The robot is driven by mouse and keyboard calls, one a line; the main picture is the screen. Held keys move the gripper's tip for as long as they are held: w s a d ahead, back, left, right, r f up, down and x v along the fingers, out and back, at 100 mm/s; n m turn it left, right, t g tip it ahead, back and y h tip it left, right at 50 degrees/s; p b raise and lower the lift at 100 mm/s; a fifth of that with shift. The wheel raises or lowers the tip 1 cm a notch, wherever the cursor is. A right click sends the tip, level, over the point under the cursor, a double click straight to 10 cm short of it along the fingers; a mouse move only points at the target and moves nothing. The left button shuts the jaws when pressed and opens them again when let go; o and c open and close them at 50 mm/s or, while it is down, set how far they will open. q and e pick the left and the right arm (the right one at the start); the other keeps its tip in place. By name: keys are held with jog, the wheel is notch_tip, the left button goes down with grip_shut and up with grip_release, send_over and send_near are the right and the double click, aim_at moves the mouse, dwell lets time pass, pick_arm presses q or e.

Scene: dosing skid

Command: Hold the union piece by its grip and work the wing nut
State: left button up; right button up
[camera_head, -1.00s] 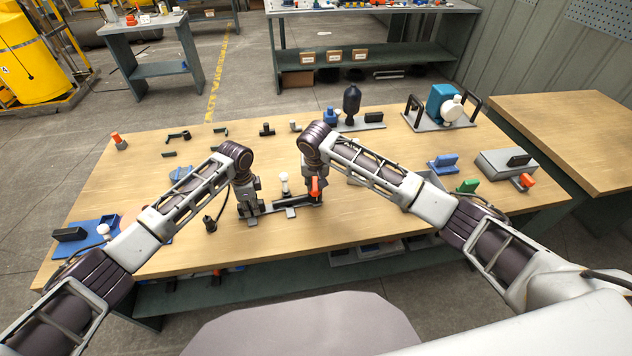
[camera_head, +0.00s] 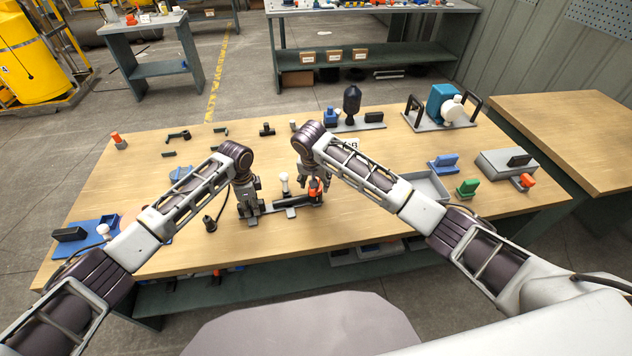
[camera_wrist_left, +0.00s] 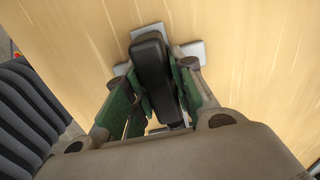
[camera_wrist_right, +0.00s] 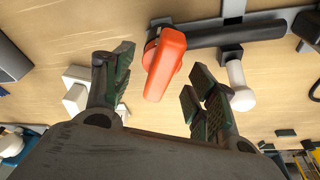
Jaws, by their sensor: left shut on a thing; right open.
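The union piece (camera_head: 292,201) is a dark pipe on a grey base near the table's front, with a white knob (camera_head: 285,179) beside it. An orange wing nut (camera_head: 314,189) is at its right end. My left gripper (camera_head: 249,208) is shut on the black grip (camera_wrist_left: 152,62) at the left end; the grip stands between its green pads in the left wrist view. My right gripper (camera_head: 314,180) is open above the wing nut. In the right wrist view the orange wing (camera_wrist_right: 166,66) lies between the spread fingers, with gaps on both sides.
A grey tray (camera_head: 430,187), a green part (camera_head: 467,187) and a blue part (camera_head: 443,163) lie to the right. A blue plate (camera_head: 85,240) is at the left front. Back stands a dark bottle-shaped part (camera_head: 352,103). The table's middle left is fairly clear.

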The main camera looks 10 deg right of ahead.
jog(key=shift+r, duration=3.5)
pick_arm(q)
jog(key=o, duration=1)
jog(key=shift+o, duration=0.6)
jog(key=o, duration=0.7)
jog(key=shift+o, duration=0.2)
jog(key=shift+r+p, duration=3)
pick_arm(e)
jog(key=shift+r, duration=3)
pick_arm(q)
jog(key=shift+f, duration=0.1)
